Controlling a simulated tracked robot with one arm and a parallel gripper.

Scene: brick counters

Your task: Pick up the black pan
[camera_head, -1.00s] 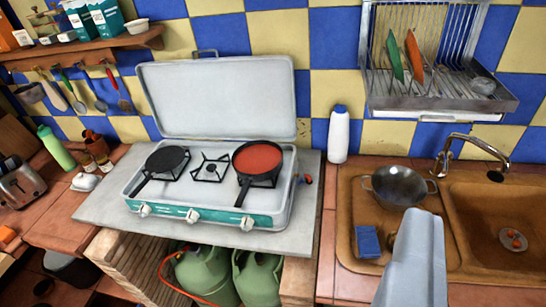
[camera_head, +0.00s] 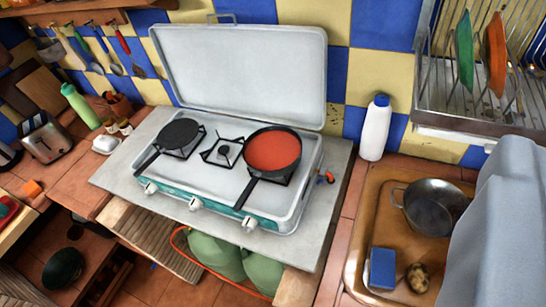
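A small black pan (camera_head: 180,134) sits on the left burner of the camp stove (camera_head: 222,190), its handle pointing toward the front left. A second dark pan (camera_head: 273,150) with red-orange contents sits on the right burner, its handle toward the front left. The middle burner is bare. A pale grey part of my arm (camera_head: 497,225) fills the lower right of the view, well to the right of the stove. My gripper's fingers cannot be made out.
The stove's lid (camera_head: 245,72) stands open behind the burners. A white bottle (camera_head: 375,128) stands right of the stove. A metal pot (camera_head: 432,206), a blue sponge (camera_head: 381,268) and a brown lump (camera_head: 418,277) are in the sink (camera_head: 356,250). A dish rack (camera_head: 478,122) hangs above.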

